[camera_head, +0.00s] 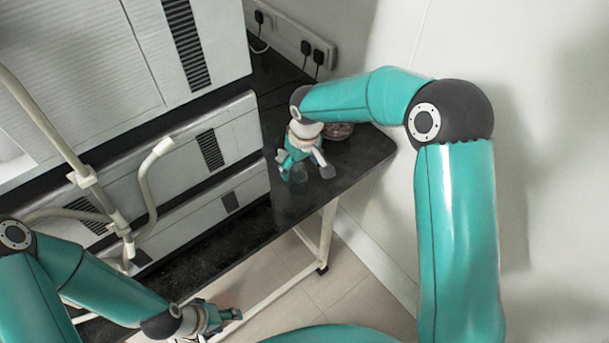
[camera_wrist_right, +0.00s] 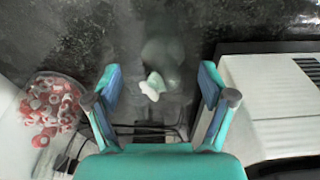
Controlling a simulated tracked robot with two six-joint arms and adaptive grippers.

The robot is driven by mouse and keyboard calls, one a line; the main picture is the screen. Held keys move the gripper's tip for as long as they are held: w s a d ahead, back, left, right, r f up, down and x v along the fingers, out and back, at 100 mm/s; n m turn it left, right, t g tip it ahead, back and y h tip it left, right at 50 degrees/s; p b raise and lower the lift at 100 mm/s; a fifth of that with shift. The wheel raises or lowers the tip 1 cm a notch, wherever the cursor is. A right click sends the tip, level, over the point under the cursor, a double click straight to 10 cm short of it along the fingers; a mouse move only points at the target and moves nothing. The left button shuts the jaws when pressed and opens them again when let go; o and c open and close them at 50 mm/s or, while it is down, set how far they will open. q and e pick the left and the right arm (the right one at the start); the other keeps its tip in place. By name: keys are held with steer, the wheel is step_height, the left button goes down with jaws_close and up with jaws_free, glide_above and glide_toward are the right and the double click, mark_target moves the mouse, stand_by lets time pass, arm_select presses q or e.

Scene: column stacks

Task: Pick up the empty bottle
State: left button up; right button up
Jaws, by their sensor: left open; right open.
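A clear, see-through bottle (camera_wrist_right: 170,58) with a small white and pale green top stands on the dark counter. In the right wrist view it lies between the two fingers of my right gripper (camera_wrist_right: 160,76), apart from both. In the head view the bottle (camera_head: 299,174) shows faintly below my right gripper (camera_head: 306,170), which is open and points down at the counter. The bottle's contents are hard to make out. My left gripper (camera_head: 228,315) is open and empty, low at the left, away from the bottle.
A bowl of red and white pieces (camera_wrist_right: 50,108) stands left of the right gripper. White vented machines (camera_head: 205,150) line the counter's left side; one (camera_wrist_right: 270,95) is close on the right in the wrist view. Cables (camera_wrist_right: 145,130) lie nearby. The counter's front (camera_head: 365,155) is bare.

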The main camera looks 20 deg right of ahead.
mark_target(299, 175)
steer(key=f, duration=0.2)
steer(key=f+p, duration=0.1)
steer(key=f, duration=0.1)
steer(key=shift+w+a+f, duration=0.2)
steer(key=shift+c, duration=0.2)
steer(key=c, duration=1.2)
steer(key=shift+c, duration=0.2)
steer(key=shift+r, duration=0.2)
